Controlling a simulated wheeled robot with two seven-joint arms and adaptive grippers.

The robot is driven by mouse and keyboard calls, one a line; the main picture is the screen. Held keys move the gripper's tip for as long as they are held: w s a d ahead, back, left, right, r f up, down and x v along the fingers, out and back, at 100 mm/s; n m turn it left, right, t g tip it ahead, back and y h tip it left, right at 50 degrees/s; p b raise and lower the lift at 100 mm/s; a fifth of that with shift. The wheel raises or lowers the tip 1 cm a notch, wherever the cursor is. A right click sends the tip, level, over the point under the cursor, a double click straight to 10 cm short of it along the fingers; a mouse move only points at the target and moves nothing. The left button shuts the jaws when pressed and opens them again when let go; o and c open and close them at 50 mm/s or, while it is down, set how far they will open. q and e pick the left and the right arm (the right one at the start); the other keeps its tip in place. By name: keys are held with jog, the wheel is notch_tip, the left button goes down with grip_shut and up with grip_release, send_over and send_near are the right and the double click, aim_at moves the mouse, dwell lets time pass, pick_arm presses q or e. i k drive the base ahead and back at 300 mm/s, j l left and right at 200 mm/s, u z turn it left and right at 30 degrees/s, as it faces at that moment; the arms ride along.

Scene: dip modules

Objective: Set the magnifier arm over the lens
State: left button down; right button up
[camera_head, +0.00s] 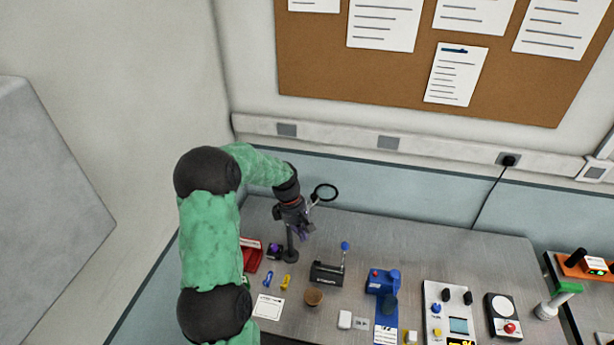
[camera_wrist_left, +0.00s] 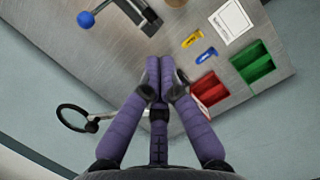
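The magnifier is a black ring (camera_head: 325,193) on a thin grey arm, above the bench's back left. The ring also shows at the left of the left wrist view (camera_wrist_left: 73,118); its arm runs behind my finger there. The dark stand base (camera_head: 291,256) is on the bench below my gripper. My left gripper (camera_head: 303,235) is beside the magnifier arm. Its purple fingertips (camera_wrist_left: 160,62) meet, with nothing visible between them; I cannot tell whether they touch the arm. A dark block with a purple spot (camera_head: 275,251) sits left of the base; I cannot tell if it is the lens.
Red tray (camera_head: 252,260), blue piece (camera_head: 268,279), yellow piece (camera_head: 286,283) and white card (camera_head: 268,306) lie at the left. A blue-knobbed lever device (camera_head: 328,274), brown cup (camera_head: 313,298) and blue device (camera_head: 382,283) stand right. A green tray (camera_wrist_left: 252,64) is beside the red one.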

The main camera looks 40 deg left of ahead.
aim_at(313, 197)
jog(key=i+j, duration=0.25)
jog(key=j, duration=0.15)
jog(key=i+j, duration=0.25)
jog(key=j, duration=0.15)
jog(key=i+j, duration=0.3)
jog(key=j, duration=0.1)
